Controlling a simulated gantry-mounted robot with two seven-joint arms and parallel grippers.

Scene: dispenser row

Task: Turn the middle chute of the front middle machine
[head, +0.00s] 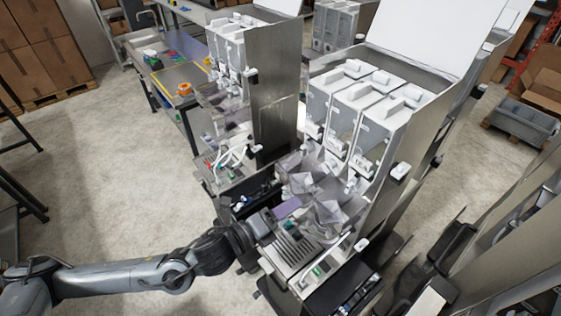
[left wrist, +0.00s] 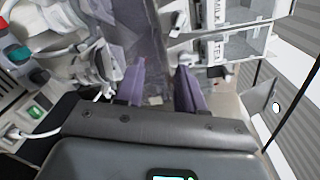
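The front middle machine holds a row of three grey-white canisters (head: 357,112) with white lids. Small white chutes sit at their lower fronts; the middle chute (head: 336,146) is above clear, crumpled-looking plastic funnels (head: 328,212). My left gripper (head: 289,207) reaches in from the left, low at the machine's front, below the chutes and beside the funnels. In the left wrist view, its two purple fingers (left wrist: 161,76) stand apart with nothing clearly held between them. Labelled canister fronts (left wrist: 217,48) show beyond the fingers at upper right. My right gripper does not show.
A metal side panel (head: 275,85) separates this machine from a similar one at left. A slotted drip tray (head: 291,250) lies below the gripper. A workbench (head: 181,82) stands at the back left. Open concrete floor (head: 110,165) lies at left.

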